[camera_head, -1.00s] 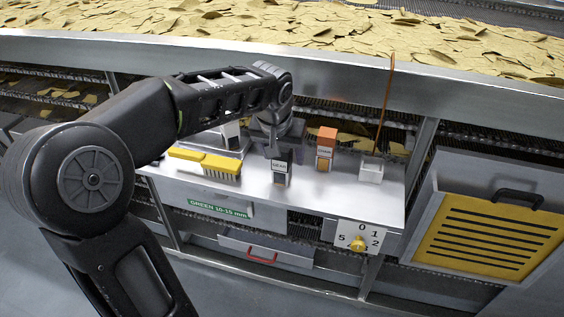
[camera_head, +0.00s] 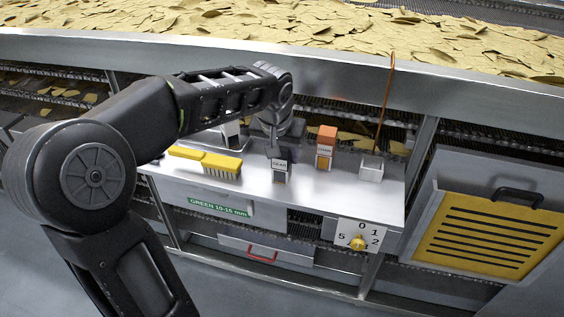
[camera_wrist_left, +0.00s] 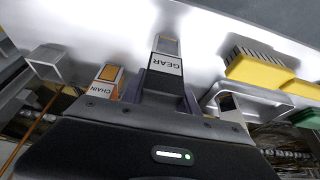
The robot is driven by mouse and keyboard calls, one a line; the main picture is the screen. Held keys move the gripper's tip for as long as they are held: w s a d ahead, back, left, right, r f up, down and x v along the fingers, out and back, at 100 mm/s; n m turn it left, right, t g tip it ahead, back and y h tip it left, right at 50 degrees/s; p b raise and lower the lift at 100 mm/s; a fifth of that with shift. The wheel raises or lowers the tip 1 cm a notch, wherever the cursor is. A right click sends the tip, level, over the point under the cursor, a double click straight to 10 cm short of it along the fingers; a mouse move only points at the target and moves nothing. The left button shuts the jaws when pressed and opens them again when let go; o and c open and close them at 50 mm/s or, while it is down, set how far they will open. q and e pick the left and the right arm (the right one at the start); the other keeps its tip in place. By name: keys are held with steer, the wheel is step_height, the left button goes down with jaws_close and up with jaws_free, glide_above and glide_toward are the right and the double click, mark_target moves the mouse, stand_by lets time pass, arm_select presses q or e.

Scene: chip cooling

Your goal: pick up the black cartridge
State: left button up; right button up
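The black cartridge (camera_head: 281,171), with a white GEAR label, stands upright on the metal shelf. It also shows in the left wrist view (camera_wrist_left: 165,62), between the fingers. My left gripper (camera_head: 274,146) comes down from behind the cartridge. In the left wrist view its fingers (camera_wrist_left: 163,96) sit close against both sides of the cartridge and look shut on it. The cartridge shows no clear lift off the shelf. The cartridge's far side is hidden. My right gripper is in neither view.
An orange cartridge (camera_head: 325,148) labelled CHAIN stands just right of the black one. A small white cup (camera_head: 371,169) with a thin brown rod is farther right. A yellow brush (camera_head: 222,165) and a metal tray (camera_wrist_left: 290,98) lie on the left. The shelf front is clear.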

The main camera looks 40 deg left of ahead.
arm_select(q)
jaws_close()
stand_by(0.3)
step_height(320, 180, up, 10)
steer(key=shift+r, duration=0.1)
stand_by(0.4)
stand_by(0.4)
